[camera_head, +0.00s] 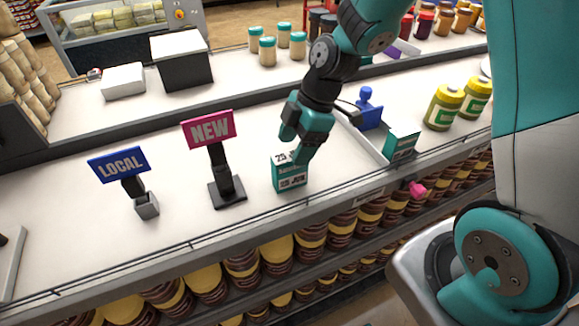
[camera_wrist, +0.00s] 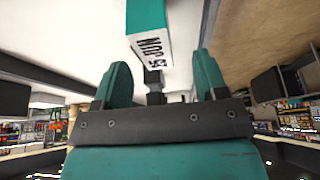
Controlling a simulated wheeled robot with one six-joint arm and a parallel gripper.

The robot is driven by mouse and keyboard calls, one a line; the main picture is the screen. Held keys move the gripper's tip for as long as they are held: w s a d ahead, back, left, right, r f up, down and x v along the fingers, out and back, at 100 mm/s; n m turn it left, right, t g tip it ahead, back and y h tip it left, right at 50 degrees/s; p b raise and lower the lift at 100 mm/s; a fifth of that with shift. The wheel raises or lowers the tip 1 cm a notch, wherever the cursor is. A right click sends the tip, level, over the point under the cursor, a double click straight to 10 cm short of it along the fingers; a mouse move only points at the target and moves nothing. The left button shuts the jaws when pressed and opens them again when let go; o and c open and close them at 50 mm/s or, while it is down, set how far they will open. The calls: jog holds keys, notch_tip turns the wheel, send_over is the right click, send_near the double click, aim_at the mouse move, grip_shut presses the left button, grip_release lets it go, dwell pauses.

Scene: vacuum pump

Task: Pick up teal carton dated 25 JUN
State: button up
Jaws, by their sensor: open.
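A teal and white carton (camera_head: 290,176) stands upright on the white counter near its front edge, with a date that looks like 25 JUN. My gripper (camera_head: 304,148) is directly over and beside it, partly hiding its upper right. In the wrist view the carton (camera_wrist: 148,18) shows at the top, ahead of the fingertips, with its printed white face partly legible. My gripper (camera_wrist: 162,75) is open there, with the gap between its fingers empty. A second teal carton (camera_head: 402,142) stands to the right by a tray's edge; its date is unreadable.
A pink NEW sign (camera_head: 208,129) on a black stand is close left of the carton, with a blue LOCAL sign (camera_head: 119,165) farther left. A blue object (camera_head: 369,107) and yellow jars (camera_head: 444,106) stand to the right. Shelved jars (camera_head: 241,272) are below the counter edge.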

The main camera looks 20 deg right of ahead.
aim_at(290, 154)
jog(key=shift+w+p+x, duration=0.2)
jog(key=shift+p+x, duration=0.85)
jog(key=shift+x, duration=1.55)
jog(key=shift+d+f, duration=0.1)
jog(key=shift+d, duration=0.05)
jog(key=c, duration=1)
